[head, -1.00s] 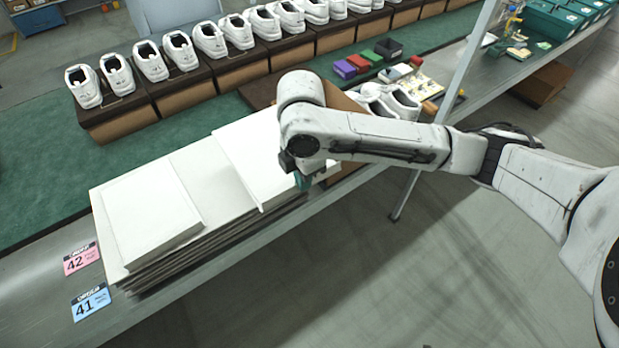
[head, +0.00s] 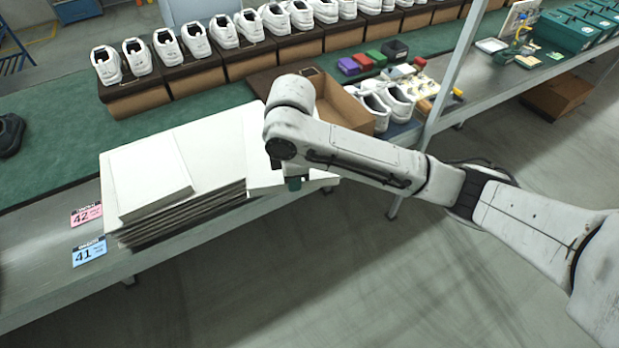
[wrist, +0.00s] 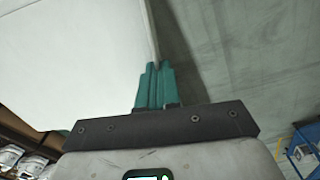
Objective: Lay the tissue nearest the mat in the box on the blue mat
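Two white tissue sheets lie over a stack of flat pale sheets (head: 205,150): one on the left (head: 150,178), one on the right, the tissue nearer the mat (head: 257,150). My gripper (head: 293,183) is at the right tissue's near right edge, largely hidden by my arm. In the wrist view the green fingers (wrist: 155,85) are together on the edge of the white tissue (wrist: 75,60). The open brown box (head: 345,108) stands just behind my arm, partly covered by it. A strip of blue mat (head: 402,132) shows beside it, under a pair of white shoes (head: 385,105).
White shoes on brown boxes (head: 200,75) line the back of the green surface. A grey post (head: 455,70) rises at the right. Cards 42 (head: 86,215) and 41 (head: 89,251) lie at the front left.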

